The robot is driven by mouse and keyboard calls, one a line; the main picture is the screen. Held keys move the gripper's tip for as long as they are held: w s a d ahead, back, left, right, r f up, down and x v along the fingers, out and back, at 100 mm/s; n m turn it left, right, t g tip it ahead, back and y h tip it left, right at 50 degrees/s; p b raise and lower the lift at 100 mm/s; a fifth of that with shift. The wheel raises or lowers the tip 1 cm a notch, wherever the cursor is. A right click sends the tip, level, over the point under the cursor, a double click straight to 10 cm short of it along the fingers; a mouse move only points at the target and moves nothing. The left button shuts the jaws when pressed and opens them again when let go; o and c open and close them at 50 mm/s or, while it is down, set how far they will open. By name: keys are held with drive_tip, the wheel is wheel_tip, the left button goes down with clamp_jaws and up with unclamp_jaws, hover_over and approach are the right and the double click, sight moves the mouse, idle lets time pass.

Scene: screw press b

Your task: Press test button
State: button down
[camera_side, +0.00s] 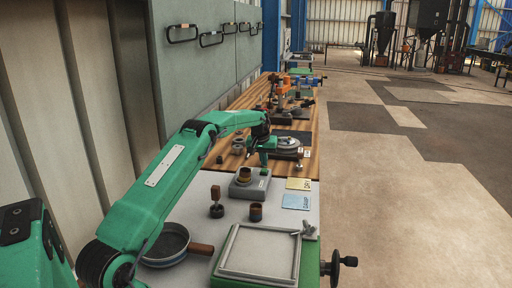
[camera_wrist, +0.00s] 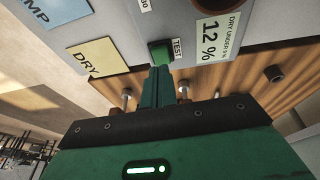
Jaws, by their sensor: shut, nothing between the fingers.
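The green test button (camera_wrist: 160,53) sits on the grey meter box, next to the word TEST, in the wrist view. My gripper (camera_wrist: 159,70) is shut and empty. Its narrow green fingertips are right at the button's near edge; I cannot tell whether they touch it. In the side view the grey meter box (camera_side: 240,191) stands on the bench with a brown-rimmed cup on top. My gripper (camera_side: 264,164) points down at its far right side there. The button cannot be made out in the side view.
A yellow DRY card (camera_wrist: 90,57) and a blue DAMP card (camera_side: 295,201) lie right of the box in the side view. A white 12 % label (camera_wrist: 215,35) is beside the button.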

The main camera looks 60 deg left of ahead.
drive_tip(key=v, duration=1.1)
drive_tip(key=shift+w+d+r, duration=0.15)
drive_tip(key=shift+w+d, duration=0.05)
drive_tip(key=shift+w, duration=0.2)
idle(0.4)
